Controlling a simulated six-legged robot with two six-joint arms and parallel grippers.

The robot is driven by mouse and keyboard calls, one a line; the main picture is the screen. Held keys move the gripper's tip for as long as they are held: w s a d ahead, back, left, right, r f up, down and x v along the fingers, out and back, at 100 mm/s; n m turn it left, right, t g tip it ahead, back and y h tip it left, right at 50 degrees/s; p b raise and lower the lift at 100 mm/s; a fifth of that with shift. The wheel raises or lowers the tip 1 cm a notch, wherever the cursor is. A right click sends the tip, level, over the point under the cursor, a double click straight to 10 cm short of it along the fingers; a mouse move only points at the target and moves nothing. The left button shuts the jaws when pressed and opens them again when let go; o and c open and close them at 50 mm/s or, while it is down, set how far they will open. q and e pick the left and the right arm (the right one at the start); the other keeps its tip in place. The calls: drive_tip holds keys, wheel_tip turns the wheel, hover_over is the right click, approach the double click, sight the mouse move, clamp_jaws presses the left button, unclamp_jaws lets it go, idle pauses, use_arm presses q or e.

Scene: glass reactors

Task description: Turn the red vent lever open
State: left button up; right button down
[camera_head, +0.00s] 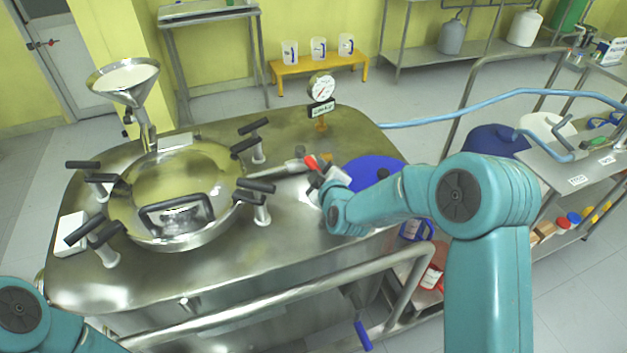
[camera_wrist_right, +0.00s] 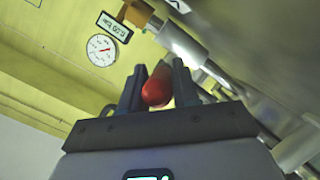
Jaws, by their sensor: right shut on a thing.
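The red vent lever (camera_wrist_right: 157,90) shows in the right wrist view as a rounded red grip between the two dark fingers of my right gripper (camera_wrist_right: 156,74). The fingers are shut on it. In the head view a red handle (camera_head: 311,162) shows on the steel reactor lid (camera_head: 290,225), beside the tip of my right gripper (camera_head: 318,177). My gripper and wrist hide part of the lever's surroundings. My left gripper is out of view; only part of the left arm shows at the lower left.
A pressure gauge (camera_head: 321,87) with a label plate stands behind the lever; it also shows in the wrist view (camera_wrist_right: 101,50). A round hatch (camera_head: 175,195) with black-handled clamps is to the left. A blue disc (camera_head: 370,172) lies behind my right arm. A steel rail (camera_head: 270,300) runs along the front.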

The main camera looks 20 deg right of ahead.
drive_tip(key=shift+d+f+y, duration=0.1)
drive_tip(key=shift+d+y, duration=0.05)
drive_tip(key=shift+y, duration=0.15)
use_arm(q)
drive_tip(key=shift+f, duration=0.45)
use_arm(e)
drive_tip(key=shift+n, duration=0.3)
drive_tip(key=c, duration=0.9)
unclamp_jaws()
drive_tip(key=shift+s, duration=0.1)
use_arm(q)
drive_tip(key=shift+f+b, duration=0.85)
drive_tip(key=shift+b, duration=0.1)
use_arm(e)
drive_tip(key=v, duration=1.6)
drive_tip(key=shift+s+d, duration=0.1)
